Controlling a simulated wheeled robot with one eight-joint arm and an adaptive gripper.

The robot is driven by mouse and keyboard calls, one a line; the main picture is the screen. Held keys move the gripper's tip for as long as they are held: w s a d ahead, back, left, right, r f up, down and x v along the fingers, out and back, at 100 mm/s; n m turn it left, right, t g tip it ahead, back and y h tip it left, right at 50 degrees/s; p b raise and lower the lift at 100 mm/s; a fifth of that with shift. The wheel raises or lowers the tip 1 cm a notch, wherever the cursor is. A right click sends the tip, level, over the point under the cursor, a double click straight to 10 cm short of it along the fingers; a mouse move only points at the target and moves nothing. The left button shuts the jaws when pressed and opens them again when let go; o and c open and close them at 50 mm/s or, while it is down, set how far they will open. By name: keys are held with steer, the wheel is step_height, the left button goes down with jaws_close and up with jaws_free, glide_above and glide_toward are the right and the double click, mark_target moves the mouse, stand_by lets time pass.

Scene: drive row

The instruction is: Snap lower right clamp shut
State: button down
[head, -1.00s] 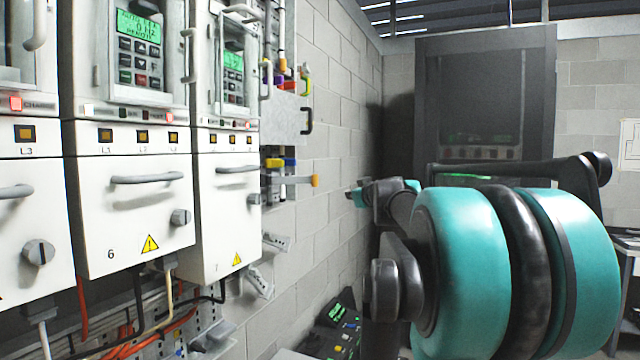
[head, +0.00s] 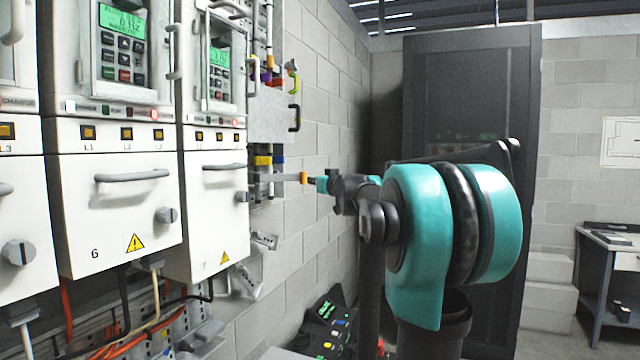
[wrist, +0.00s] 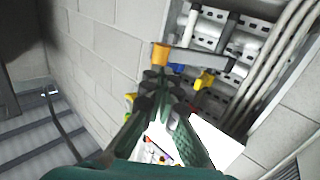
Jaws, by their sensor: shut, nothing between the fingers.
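A grey bar (head: 285,177) with an orange tip (head: 303,178) sticks out to the right below the colored fittings by the wall; it looks like the lever of the lower clamp. In the wrist view the grey lever (wrist: 203,60) runs across the top, and its orange tip (wrist: 160,53) lies just beyond my fingers. My gripper (head: 322,184) is shut and empty, with its teal tips right beside the orange tip. I cannot tell whether they touch. In the wrist view the dark fingertips (wrist: 157,83) are together. The clamp's jaw is not clear to see.
White cabinets (head: 212,217) with handles and knobs line the left. A grey plate with a black handle (head: 294,118) sits above the lever. Yellow fittings (head: 263,160) are left of it. A block wall (head: 330,120) lies behind; a dark cabinet (head: 465,90) stands farther back.

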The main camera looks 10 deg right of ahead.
mark_target(305, 178)
steer(key=shift+x, duration=1.9)
steer(key=w+a+n+g+y, duration=0.1)
steer(key=w+n+g+y, duration=0.5)
steer(key=w, duration=1)
steer(key=shift+a+n+y, duration=0.25)
steer(key=shift+n+y, duration=0.55)
steer(key=shift+y, duration=1.1)
steer(key=shift+w, duration=0.1)
